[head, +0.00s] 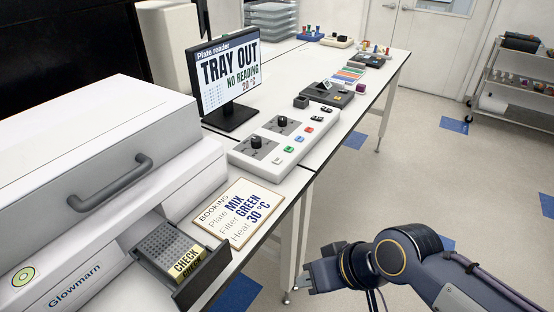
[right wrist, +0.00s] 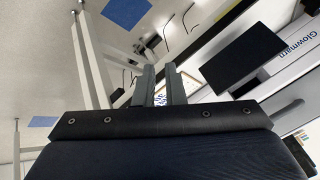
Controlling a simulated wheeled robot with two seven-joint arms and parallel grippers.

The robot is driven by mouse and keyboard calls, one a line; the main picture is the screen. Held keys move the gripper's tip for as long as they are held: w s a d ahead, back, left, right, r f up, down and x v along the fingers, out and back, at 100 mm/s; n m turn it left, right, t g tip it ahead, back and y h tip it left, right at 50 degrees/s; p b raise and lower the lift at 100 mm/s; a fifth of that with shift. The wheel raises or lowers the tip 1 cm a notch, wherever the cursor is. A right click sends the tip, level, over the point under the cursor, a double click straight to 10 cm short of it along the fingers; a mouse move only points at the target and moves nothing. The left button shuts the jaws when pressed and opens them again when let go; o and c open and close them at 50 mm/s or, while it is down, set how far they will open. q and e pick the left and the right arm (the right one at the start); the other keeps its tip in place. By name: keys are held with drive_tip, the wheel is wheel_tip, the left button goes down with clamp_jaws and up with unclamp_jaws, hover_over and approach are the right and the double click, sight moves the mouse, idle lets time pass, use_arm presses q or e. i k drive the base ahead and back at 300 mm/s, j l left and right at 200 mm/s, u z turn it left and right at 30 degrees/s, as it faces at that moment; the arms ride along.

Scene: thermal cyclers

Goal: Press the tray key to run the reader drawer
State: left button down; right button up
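The white Glowmarn plate reader (head: 110,170) fills the left of the head view. The white control panel (head: 262,166) has two black knobs and green (head: 289,149), blue (head: 299,139) and red (head: 309,129) keys, plus dark ones. Their labels are too small to read. The screen (head: 229,75) reads TRAY OUT, NO READING, 20 °C. My right gripper (head: 305,278) is off the bench's front edge, apart from the panel; its fingers (right wrist: 160,82) are parted and empty. My left gripper is out of view.
A booking card (head: 238,211) reads Plate MIX, Filter GREEN, Heat 30 °C, between drawer and panel. A dark box-like device (head: 327,93) and coloured items stand farther along the bench. A trolley (head: 515,85) stands at the far right. The floor beside the bench is open.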

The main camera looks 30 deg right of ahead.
sight(276, 160)
drive_tip(key=i+l+u, duration=0.15)
drive_tip(key=l, duration=0.55)
drive_tip(key=l+u, duration=0.2)
drive_tip(key=l, duration=0.55)
drive_tip(key=i, duration=0.05)
